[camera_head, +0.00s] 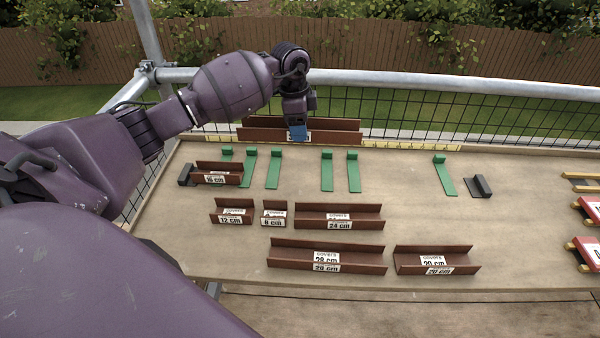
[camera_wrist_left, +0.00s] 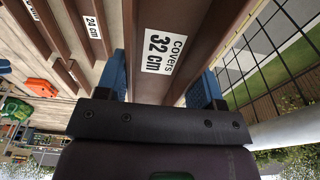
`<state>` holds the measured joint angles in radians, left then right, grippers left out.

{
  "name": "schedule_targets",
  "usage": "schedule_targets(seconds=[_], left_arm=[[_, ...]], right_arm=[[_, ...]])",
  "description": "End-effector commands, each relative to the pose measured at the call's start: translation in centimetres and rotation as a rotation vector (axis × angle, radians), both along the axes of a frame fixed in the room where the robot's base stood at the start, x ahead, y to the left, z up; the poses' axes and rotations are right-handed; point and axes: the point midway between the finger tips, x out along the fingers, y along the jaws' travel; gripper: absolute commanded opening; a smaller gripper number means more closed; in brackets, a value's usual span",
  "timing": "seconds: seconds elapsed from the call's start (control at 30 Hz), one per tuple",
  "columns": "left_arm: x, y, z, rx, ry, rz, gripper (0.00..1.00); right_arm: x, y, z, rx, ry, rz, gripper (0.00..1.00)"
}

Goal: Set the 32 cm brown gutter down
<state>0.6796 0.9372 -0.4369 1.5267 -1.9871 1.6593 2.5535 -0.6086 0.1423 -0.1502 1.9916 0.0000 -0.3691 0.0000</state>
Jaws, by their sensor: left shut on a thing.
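The 32 cm brown gutter (camera_head: 340,131) is a long open channel at the far edge of the board, lying roughly parallel to that edge. Its "covers 32 cm" label (camera_wrist_left: 163,51) shows in the left wrist view. In the left wrist view the blue fingers of the gripper (camera_wrist_left: 162,85) stand on both sides of the channel. I cannot tell whether the gutter touches the surface below. My right gripper is out of view.
A yellow measuring strip (camera_head: 420,148) runs along the far edge. Several green brackets (camera_head: 327,172) stand nearer, with a 16 cm gutter (camera_head: 217,173) at their left end. Shorter gutters, such as the 24 cm one (camera_head: 340,216), lie in front. A metal rail (camera_head: 420,80) passes behind.

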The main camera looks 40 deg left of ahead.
Motion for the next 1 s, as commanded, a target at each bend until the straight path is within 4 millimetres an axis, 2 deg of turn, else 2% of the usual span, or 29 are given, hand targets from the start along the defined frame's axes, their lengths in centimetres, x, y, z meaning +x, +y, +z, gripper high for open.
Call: schedule_targets(seconds=[0.03, 0.1, 0.33, 0.53, 0.73, 1.0], left_arm=[[-0.1, -0.1, -1.4, -0.002, 0.005, -0.001, 0.31], [0.0, 0.0, -2.9, -0.001, 0.004, 0.0, 0.31], [0.0, 0.0, -7.5, -0.001, 0.004, -0.002, 0.31], [0.0, 0.0, -9.3, 0.0, 0.001, -0.002, 0.31], [0.0, 0.0, -10.5, 0.001, 0.001, -0.003, 0.31], [-0.1, 0.0, -14.8, 0.0, 0.003, -0.001, 0.31]], right_arm=[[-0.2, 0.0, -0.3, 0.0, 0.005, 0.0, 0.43], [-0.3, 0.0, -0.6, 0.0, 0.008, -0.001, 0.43], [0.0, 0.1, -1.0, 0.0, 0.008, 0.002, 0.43], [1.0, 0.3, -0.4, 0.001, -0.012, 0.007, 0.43], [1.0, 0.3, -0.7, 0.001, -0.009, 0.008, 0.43], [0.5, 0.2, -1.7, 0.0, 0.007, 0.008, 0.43]])
